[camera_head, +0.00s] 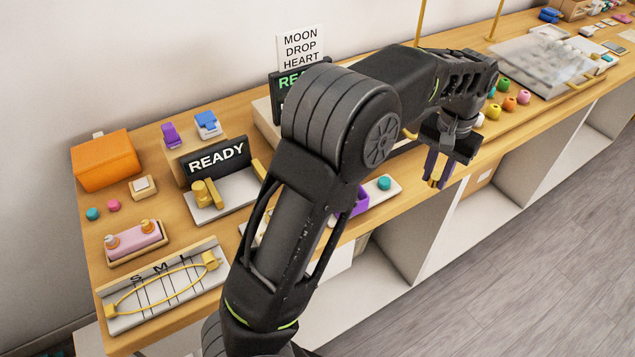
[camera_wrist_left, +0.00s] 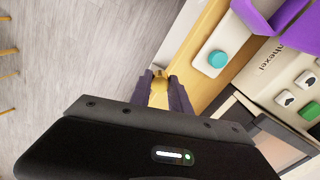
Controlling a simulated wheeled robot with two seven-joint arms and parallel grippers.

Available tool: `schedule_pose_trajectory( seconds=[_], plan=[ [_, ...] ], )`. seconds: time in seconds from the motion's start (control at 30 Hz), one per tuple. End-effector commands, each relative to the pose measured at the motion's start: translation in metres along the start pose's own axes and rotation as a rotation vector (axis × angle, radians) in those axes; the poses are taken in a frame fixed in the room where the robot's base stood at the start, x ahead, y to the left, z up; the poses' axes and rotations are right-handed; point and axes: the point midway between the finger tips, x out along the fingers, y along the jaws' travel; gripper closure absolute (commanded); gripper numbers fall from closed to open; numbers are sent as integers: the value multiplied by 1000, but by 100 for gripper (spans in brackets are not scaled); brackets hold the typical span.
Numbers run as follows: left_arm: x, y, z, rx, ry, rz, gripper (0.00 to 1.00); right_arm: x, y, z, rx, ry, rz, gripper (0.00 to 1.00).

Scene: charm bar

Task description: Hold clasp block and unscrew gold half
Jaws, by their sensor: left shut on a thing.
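My left gripper (camera_head: 437,172) hangs at the front edge of the wooden counter, pointing down. It is shut on a small gold piece (camera_head: 432,182), which also shows between the fingertips in the left wrist view (camera_wrist_left: 160,75). Most of that piece is hidden by the fingers. A gold clasp-like fitting (camera_head: 205,196) sits on a white base before the READY sign, far left of the gripper. A pink block (camera_head: 134,240) with two gold-topped pegs lies in a tray at the left. Which one is the clasp block I cannot tell. My right gripper is out of view.
The counter (camera_head: 240,107) is crowded. A READY sign (camera_head: 217,161), orange box (camera_head: 105,160) and sizing board with a gold chain (camera_head: 165,285) stand left. A teal button (camera_wrist_left: 217,59) and purple tray (camera_wrist_left: 295,20) are near the gripper. My arm hides the middle.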

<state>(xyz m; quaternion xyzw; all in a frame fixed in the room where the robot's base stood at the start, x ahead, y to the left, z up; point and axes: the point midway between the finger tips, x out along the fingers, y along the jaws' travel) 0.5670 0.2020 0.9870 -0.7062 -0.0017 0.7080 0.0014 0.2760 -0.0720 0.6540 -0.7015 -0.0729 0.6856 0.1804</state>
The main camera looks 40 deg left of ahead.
Motion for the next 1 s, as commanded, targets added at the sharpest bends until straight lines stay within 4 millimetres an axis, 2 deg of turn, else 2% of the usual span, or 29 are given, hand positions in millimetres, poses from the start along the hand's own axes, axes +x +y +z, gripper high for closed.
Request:
schedule_pose_trajectory(
  seconds=[0.3, 0.47, 0.57, 0.77, 0.87, 1.0],
  plan=[
    [0, 0, 0, 1, 0, 0, 100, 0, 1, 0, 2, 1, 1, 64],
    [-1, -2, 1, -22, 0, 1, 100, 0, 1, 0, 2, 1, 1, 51],
    [-3, -7, 6, -94, -1, 3, 100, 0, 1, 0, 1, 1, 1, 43],
    [-15, -32, 28, -438, -2, 7, 100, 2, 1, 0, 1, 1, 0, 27],
    [-24, -51, 47, -703, -4, 9, 100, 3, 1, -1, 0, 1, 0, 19],
    [-40, -77, 77, -1125, -5, 12, 100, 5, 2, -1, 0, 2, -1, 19]
  ],
)
